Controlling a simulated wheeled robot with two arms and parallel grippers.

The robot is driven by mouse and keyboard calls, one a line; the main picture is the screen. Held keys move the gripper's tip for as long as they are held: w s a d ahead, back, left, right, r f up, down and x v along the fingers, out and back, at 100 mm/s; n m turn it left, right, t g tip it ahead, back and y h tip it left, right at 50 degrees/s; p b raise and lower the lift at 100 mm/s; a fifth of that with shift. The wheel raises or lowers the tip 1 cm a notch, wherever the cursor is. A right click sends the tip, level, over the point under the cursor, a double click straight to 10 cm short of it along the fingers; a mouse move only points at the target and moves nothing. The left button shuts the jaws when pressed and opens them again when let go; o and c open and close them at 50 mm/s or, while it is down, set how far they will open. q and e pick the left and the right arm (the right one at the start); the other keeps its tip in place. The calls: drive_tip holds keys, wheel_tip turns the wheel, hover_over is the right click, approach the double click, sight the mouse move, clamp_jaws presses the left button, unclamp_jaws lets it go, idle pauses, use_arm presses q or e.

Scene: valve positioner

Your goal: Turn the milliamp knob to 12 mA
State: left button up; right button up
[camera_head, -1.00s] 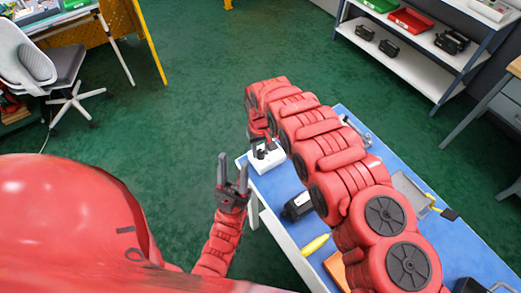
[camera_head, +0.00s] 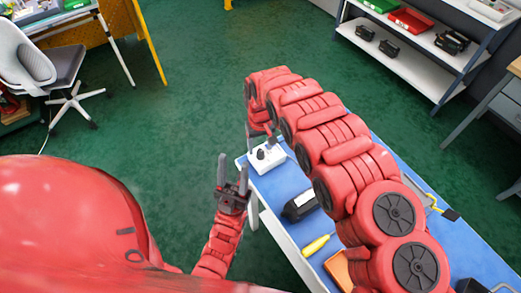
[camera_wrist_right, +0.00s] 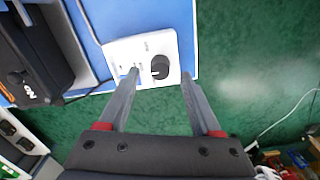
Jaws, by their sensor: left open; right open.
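In the head view my right arm partly hides this gripper. My left gripper (camera_head: 232,178) is open and empty, left of the table.
A black device (camera_head: 299,207), a yellow-handled screwdriver (camera_head: 316,245) and an orange block (camera_head: 338,268) lie on the blue tabletop (camera_head: 283,181). In the right wrist view a black case (camera_wrist_right: 32,55) is at left. Green floor left of the table is open.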

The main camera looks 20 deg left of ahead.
sight(261, 151)
wheel_tip(261, 151, up, 6)
drive_tip(key=shift+f+b, duration=0.15)
drive_tip(key=shift+b, duration=0.3)
wheel_tip(261, 151, up, 9)
drive_tip(key=p, duration=0.3)
